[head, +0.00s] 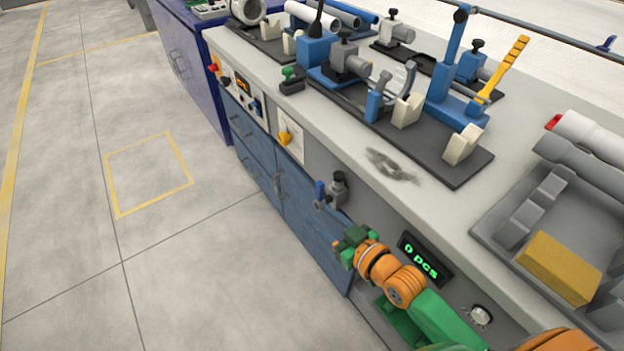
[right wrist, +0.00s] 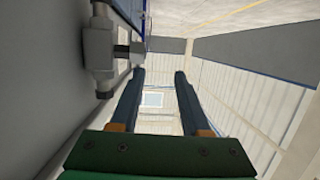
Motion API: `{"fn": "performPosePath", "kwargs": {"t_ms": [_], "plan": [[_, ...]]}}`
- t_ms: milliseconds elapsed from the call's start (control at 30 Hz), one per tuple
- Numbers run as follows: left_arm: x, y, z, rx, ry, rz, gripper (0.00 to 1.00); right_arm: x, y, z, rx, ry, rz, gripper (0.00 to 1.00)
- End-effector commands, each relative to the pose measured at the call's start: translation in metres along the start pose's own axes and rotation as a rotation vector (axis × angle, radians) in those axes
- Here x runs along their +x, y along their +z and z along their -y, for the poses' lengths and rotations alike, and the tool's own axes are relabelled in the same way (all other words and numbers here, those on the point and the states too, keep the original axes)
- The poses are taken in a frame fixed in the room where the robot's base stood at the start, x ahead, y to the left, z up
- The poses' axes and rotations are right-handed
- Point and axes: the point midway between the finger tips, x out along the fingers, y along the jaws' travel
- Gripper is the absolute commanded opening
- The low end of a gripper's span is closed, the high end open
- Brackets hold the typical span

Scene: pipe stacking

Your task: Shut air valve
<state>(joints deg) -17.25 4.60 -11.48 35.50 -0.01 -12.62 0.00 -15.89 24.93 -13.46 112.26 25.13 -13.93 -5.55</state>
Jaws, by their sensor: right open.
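The air valve (head: 338,190) is a small grey fitting with a dark knob on top and a blue handle (head: 320,194), mounted on the front of the bench. My right gripper (head: 346,243) is in front of the bench, just below the valve in the head view and apart from it. In the right wrist view the valve's grey body (right wrist: 100,48) shows at the upper left, beside the left finger. The two fingers (right wrist: 160,74) are spread with nothing between them. A blue part shows at the top edge there, partly cut off. My left gripper is not in view.
The bench front carries a yellow knob (head: 285,137), a lit counter display (head: 424,260) and a round knob (head: 481,315). Clamps and fixtures on a black plate (head: 455,178) stand on the worktop (head: 330,130). A grey tray (head: 486,232) is at right. The floor at left is clear.

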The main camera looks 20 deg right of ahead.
Motion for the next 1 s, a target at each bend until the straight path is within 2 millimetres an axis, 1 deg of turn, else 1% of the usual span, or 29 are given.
{"fn": "performPosePath", "kwargs": {"t_ms": [100,233,333,500,633,800,1000], "plan": [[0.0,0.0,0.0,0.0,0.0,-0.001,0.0,0.004,-0.025,-0.018,-0.005,0.019,-0.147,0.46],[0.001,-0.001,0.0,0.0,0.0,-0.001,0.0,0.004,-0.042,-0.03,-0.004,0.037,-0.239,0.46],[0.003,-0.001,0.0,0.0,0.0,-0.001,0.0,0.015,-0.046,-0.032,-0.003,0.04,-0.252,0.46],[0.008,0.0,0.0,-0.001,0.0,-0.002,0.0,0.045,-0.053,-0.032,-0.003,0.04,-0.251,0.46],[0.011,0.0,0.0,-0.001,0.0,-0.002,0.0,0.063,-0.057,-0.033,-0.003,0.04,-0.249,0.46],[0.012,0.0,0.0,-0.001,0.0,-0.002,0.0,0.071,-0.06,-0.033,-0.003,0.039,-0.246,0.46],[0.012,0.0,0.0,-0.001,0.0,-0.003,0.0,0.071,-0.06,-0.033,-0.003,0.038,-0.245,0.46]]}}
